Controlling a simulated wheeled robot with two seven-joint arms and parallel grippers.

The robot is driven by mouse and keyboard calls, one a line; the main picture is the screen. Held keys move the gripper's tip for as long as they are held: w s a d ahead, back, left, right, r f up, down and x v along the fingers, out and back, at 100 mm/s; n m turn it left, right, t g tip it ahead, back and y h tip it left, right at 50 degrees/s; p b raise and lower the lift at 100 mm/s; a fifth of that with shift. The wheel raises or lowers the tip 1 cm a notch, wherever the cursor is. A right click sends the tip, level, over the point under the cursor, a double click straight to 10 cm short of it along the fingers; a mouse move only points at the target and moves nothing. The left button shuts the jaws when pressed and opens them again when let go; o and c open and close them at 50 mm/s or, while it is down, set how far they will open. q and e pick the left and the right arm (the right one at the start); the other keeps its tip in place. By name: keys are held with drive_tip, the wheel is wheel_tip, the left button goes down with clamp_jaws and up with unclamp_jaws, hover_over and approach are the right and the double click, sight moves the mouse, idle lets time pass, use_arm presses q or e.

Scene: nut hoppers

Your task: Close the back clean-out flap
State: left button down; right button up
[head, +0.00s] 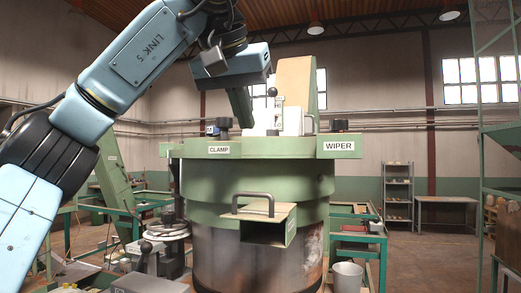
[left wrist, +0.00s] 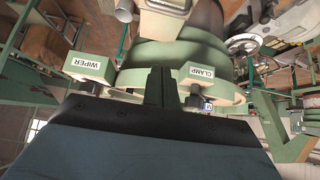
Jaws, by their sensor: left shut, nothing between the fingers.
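The green hopper drum (head: 255,182) stands in the middle of the head view, with a CLAMP label and a WIPER label on its rim. It also shows in the left wrist view (left wrist: 185,55). A tan panel (head: 297,82) rises behind the rim; I cannot tell whether it is the back clean-out flap. The drum's far side is hidden. My left gripper (head: 243,120) is shut and empty, fingers pointing down above the rim near the CLAMP label. Its fingers also show in the left wrist view (left wrist: 161,88), between the two labels. My right gripper is out of view.
A tan-topped box with a dark handle (head: 254,205) juts from the drum's front. Dark knobs (head: 339,125) and a small lever fitting (head: 273,102) stand on top. A grey bucket (head: 348,277) stands at lower right. Green benches and a stair-like frame (head: 498,170) are around.

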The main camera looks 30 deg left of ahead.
use_arm(q)
wheel_tip(320, 180, down, 2)
hover_over(250, 194)
drive_tip(key=w, duration=0.3)
wheel_tip(250, 194, down, 6)
drive_tip(key=shift+s+a+f+b, duration=0.1)
drive_tip(key=shift+s+f+b, duration=0.1)
drive_tip(key=shift+s+f, duration=0.35)
drive_tip(key=shift+s+f+b, duration=0.15)
drive_tip(key=shift+s+f, duration=0.2)
drive_tip(key=shift+s, duration=0.35)
drive_tip(key=shift+s+f, duration=0.25)
drive_tip(key=shift+f, duration=0.1)
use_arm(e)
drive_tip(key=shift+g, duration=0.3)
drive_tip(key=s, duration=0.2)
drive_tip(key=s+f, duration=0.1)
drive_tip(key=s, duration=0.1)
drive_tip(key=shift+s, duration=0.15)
use_arm(q)
drive_tip(key=shift+f, duration=0.1)
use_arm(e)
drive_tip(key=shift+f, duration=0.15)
